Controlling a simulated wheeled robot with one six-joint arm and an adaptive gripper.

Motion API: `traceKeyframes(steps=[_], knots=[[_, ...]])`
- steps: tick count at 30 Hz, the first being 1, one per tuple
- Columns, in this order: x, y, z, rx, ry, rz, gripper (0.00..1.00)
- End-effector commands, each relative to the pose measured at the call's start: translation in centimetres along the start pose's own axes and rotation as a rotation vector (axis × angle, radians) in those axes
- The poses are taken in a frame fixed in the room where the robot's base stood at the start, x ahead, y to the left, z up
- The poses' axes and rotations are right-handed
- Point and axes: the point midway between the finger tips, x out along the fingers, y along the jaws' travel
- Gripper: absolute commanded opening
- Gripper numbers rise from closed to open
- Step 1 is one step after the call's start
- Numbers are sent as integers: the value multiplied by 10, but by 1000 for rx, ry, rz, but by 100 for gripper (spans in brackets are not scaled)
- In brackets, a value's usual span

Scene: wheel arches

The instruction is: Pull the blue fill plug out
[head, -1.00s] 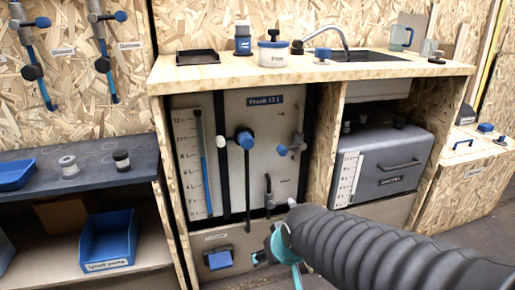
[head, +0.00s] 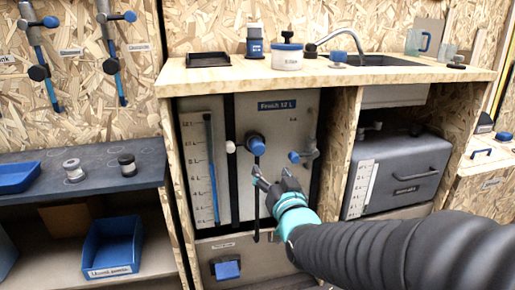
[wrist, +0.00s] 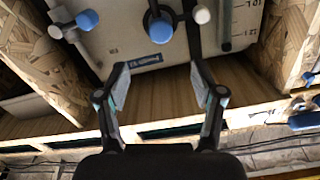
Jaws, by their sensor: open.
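The blue fill plug appears to be the round blue knob (head: 256,145) on a dark fitting at the front of the grey fresh-water tank (head: 228,111); a dark vertical tube or strip runs below it. In the wrist view, which is upside down, the blue knob (wrist: 160,30) lies beyond the fingertips, near the tank's label. My gripper (head: 272,178) is open and empty, just below and right of the knob in the head view. In the wrist view my gripper (wrist: 160,75) has its fingers spread, with nothing between them.
A white knob (head: 230,147) sits left of the plug and a blue-ended tap (head: 293,157) right of it. The wooden worktop (head: 220,76) overhangs the tank. A wooden divider (head: 340,150) separates the tank from a grey box (head: 405,160).

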Motion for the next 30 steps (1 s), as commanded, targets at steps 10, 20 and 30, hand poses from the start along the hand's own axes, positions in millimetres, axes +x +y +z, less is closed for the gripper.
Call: traceKeyframes(steps=[10, 20, 30], knots=[[52, -2, 2, -1, -5, -4, 68], [107, -4, 2, -1, -5, -7, 68], [131, -4, 2, -1, -5, -7, 68]])
